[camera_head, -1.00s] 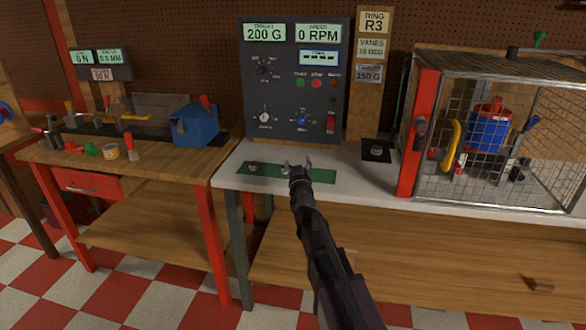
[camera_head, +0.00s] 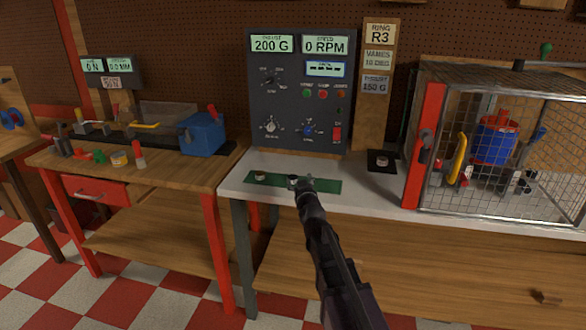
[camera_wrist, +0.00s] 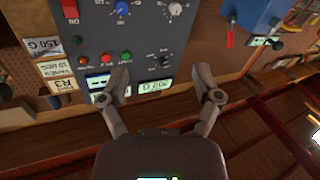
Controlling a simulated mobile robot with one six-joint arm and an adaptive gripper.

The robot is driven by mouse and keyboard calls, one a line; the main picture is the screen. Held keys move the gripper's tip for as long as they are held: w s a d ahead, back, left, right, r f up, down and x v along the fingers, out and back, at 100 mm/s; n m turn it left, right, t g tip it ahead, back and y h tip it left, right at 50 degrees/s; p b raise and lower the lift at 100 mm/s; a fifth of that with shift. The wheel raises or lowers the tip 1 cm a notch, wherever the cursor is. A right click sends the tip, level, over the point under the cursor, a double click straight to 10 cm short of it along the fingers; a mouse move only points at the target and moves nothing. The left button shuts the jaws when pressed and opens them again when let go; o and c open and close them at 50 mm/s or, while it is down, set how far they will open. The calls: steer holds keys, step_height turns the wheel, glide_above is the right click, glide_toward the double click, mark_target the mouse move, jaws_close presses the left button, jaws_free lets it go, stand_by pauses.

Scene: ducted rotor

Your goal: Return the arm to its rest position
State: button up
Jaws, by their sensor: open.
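My gripper (camera_head: 302,183) shows in the head view in front of the green mat (camera_head: 330,186) on the white bench, at the end of my dark arm. In the wrist view my gripper (camera_wrist: 165,88) has its two grey fingers spread wide with nothing between them. Behind the fingers is the grey control panel (camera_wrist: 110,45), seen upside down. A small metal part (camera_head: 260,176) lies at the left of the mat. A small round shape beside the fingertips is too small to tell apart from the gripper.
The control panel (camera_head: 297,95) reads 200 G and 0 RPM. A wire cage (camera_head: 540,185) with a red post (camera_head: 424,145) stands right, holding a blue and red rotor unit (camera_head: 496,142). A wooden workbench (camera_head: 160,172) with tools stands left.

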steer(key=s+d+f+g, duration=0.1)
steer(key=s+f+g, duration=0.9)
steer(key=s+f, duration=0.4)
steer(key=s+d+f+m+g+h, duration=0.1)
steer(key=s+d+f+m+g, duration=0.2)
steer(key=s, duration=0.5)
steer(key=s+d+f+g, duration=0.2)
steer(key=s+g, duration=0.3)
steer(key=s, duration=0.3)
step_height(320, 180, up, 12)
steer(key=p, duration=1.2)
steer(key=shift+s+d+r+h, duration=0.15)
steer(key=shift+d+r+h, duration=0.1)
steer(key=shift+d+h, duration=0.05)
